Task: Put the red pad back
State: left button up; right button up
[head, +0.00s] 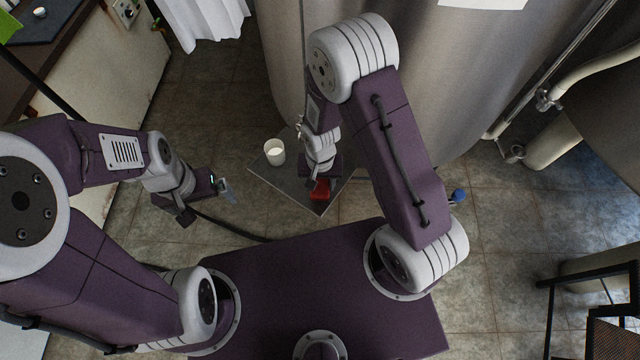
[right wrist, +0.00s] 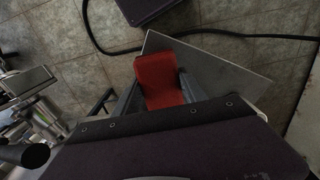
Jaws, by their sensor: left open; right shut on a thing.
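The red pad (head: 320,190) is held between the fingers of my right gripper (head: 319,183), over the grey tabletop (head: 271,178). In the right wrist view the red pad (right wrist: 159,76) stands out between the two fingers, with the grey tabletop (right wrist: 232,76) behind it. I cannot tell whether the pad touches the tabletop. My left gripper (head: 208,202) is open and empty, to the left of the grey tabletop, over the tiled floor.
A white cup (head: 275,153) stands on the tabletop, left of my right gripper. A large steel tank (head: 455,90) rises just behind. A dark hose (head: 235,230) runs along the floor. A counter (head: 70,75) is at the upper left; a black-framed stand (head: 590,300) is at lower right.

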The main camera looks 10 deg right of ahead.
aim_at(320, 184)
jog(key=w, duration=0.1)
jog(key=w+f, duration=0.1)
jog(key=shift+w+d+f, duration=0.2)
jog(key=shift+w+f, duration=0.1)
jog(key=shift+d, duration=0.1)
jog(key=shift+f, duration=0.25)
notch_tip(320, 184, down, 3)
jog(key=shift+s, duration=0.1)
jog(key=shift+f, duration=0.3)
jog(key=shift+f+b, duration=0.15)
jog(key=shift+b, duration=0.2)
jog(key=o, duration=1.4)
